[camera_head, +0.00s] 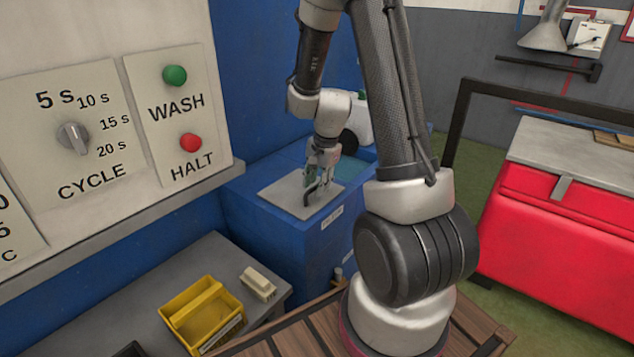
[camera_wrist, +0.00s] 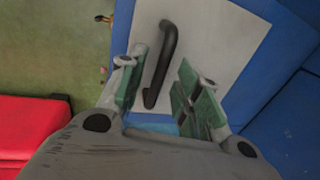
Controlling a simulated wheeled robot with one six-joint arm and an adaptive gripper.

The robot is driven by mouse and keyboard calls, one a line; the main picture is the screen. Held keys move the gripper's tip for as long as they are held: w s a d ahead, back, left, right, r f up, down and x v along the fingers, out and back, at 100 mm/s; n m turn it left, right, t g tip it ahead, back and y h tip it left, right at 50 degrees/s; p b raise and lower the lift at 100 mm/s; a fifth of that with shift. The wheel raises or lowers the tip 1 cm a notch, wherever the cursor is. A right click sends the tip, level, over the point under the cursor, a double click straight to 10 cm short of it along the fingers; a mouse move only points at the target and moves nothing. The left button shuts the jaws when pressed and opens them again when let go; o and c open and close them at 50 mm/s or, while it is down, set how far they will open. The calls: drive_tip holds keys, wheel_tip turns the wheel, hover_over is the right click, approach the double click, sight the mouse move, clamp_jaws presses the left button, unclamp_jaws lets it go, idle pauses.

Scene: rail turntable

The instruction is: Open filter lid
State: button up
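The filter lid (camera_head: 284,199) is a light grey plate on top of a blue cabinet (camera_head: 278,246); it also shows in the wrist view (camera_wrist: 218,40). It has a black bar handle (camera_head: 311,191), which runs between the fingers in the wrist view (camera_wrist: 161,62). My gripper (camera_head: 322,172) is down over the lid. In the wrist view its green-padded fingers (camera_wrist: 158,92) stand apart on either side of the handle, with a gap to the right finger. The left finger is close to the handle; contact cannot be told. A blue-teal opening shows beside the lid's edge (camera_wrist: 152,123).
The wall panel with a green WASH button (camera_head: 175,75), a red HALT button (camera_head: 190,142) and a cycle knob (camera_head: 73,137) is at left. A yellow bin (camera_head: 203,315) and a pale block (camera_head: 258,283) sit on a grey bench. A red chest (camera_head: 547,237) stands right, across green floor.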

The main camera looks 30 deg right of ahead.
clamp_jaws()
drive_tip(key=shift+r, duration=0.2)
